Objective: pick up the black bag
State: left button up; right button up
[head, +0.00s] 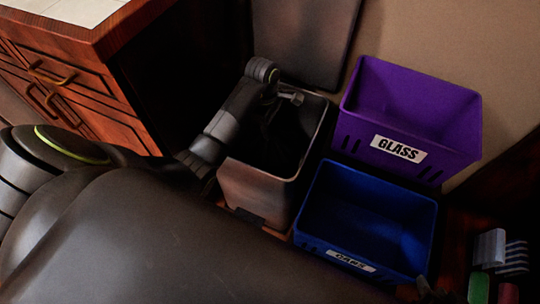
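The black bag (272,146) appears as a very dark lining inside the open bin (254,194). Its edges and folds are hard to make out in the shadow. My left arm reaches in from the left, and my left gripper (290,97) is over the bin's opening near its back rim. I cannot tell whether its fingers are apart or whether they touch the bag. A small dark shape at the bottom right edge looks like the tip of my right gripper (428,289); its finger state is not clear.
The bin's lid (308,40) stands raised against the wall. A purple GLASS crate (457,158) and a blue CANS crate (420,225) stand close on the right. A wooden cabinet (85,95) is on the left. Brush-like items (490,250) lie at far right.

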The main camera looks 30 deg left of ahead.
pick_arm(q)
jog(key=c, duration=0.9)
grip_shut()
jog(key=shift+w+r, duration=0.1)
dwell(0.3)
